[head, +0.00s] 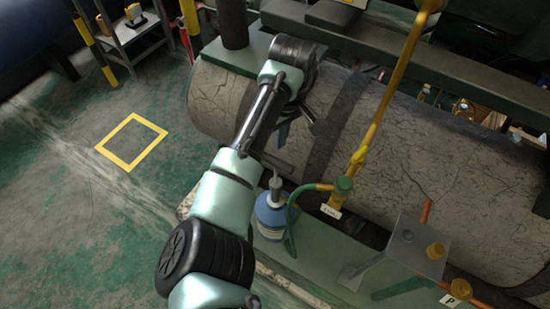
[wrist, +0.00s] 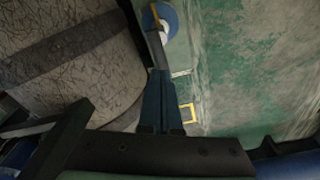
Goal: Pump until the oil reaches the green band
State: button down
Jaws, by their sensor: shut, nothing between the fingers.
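A blue oil bottle (head: 270,216) with a white label stands beside the large grey tank, on a green base. A grey pump lever (head: 277,161) sits on its top. The bottle also shows in the wrist view (wrist: 168,24), with the lever (wrist: 157,50) running toward my fingertips. My gripper (head: 282,143) is shut and empty, its dark blue fingers pointing down close above the lever. I cannot tell whether they touch it. The shut fingers also show in the wrist view (wrist: 160,72). A green hose (head: 293,220) runs from the bottle to a green fitting (head: 343,186). I cannot make out an oil level or green band.
The cracked grey tank (head: 430,160) fills the right. A yellow pipe (head: 385,95) rises from the fitting, above a small label (head: 331,211). A grey metal bracket (head: 413,248) stands at lower right. The floor around the yellow square (head: 132,142) is clear.

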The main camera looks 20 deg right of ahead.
aim_at(277, 162)
jog(key=shift+w+a+f+b, duration=0.1)
jog(key=shift+w+f+b, duration=0.1)
jog(key=shift+f+b, duration=1.7)
jog(key=shift+w+f+b, duration=0.15)
jog(key=shift+f+b, duration=1.45)
jog(key=shift+b, duration=0.55)
